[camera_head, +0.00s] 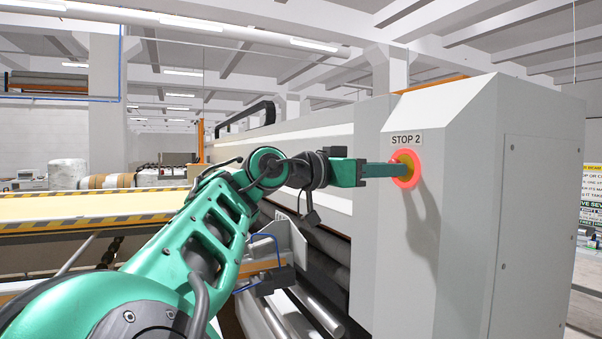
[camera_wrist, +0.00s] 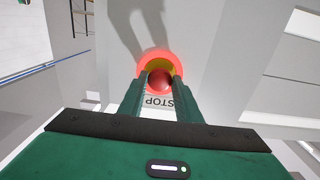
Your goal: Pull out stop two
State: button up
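The yellow part and the ring show beyond the fingertips. In the head view my gripper (camera_head: 396,170) reaches straight to the button from the left, and its fingers hide most of the knob.
The grey cabinet (camera_head: 465,240) fills the right side, its face close to my fingertips. Metal rollers (camera_head: 318,312) and a bracket lie below my forearm. A long yellow-edged table (camera_head: 90,205) runs off to the left.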

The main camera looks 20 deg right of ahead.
jog(key=c, duration=0.3)
jog(key=shift+w+a, duration=0.15)
jog(key=shift+a, duration=0.8)
jog(key=o, duration=1.1)
jog(key=shift+a, duration=0.1)
jog(key=shift+o, duration=0.3)
jog(key=a, duration=1)
jog(key=shift+a, duration=0.3)
